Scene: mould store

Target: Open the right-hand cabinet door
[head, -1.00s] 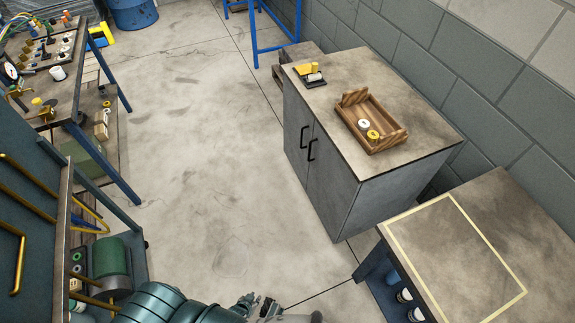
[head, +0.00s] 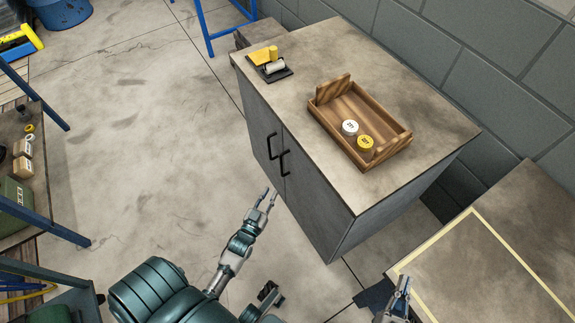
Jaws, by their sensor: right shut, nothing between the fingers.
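The grey cabinet (head: 345,245) stands right of centre with both doors shut. Its right-hand door (head: 315,205) is flush with the front and has a black bar handle (head: 284,163). The left door (head: 258,120) has a matching handle (head: 271,146). My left gripper (head: 269,194) is in front of the doors, just below the right handle in the picture. Its two fingers are apart, with nothing between them, and do not appear to touch the handle. My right gripper (head: 402,285) is shut and empty at the lower right, beside the low table.
A wooden tray (head: 328,123) with a white and a yellow round piece sits on the cabinet top. A table (head: 500,250) with a taped outline stands at right. Floor left of the cabinet is clear.

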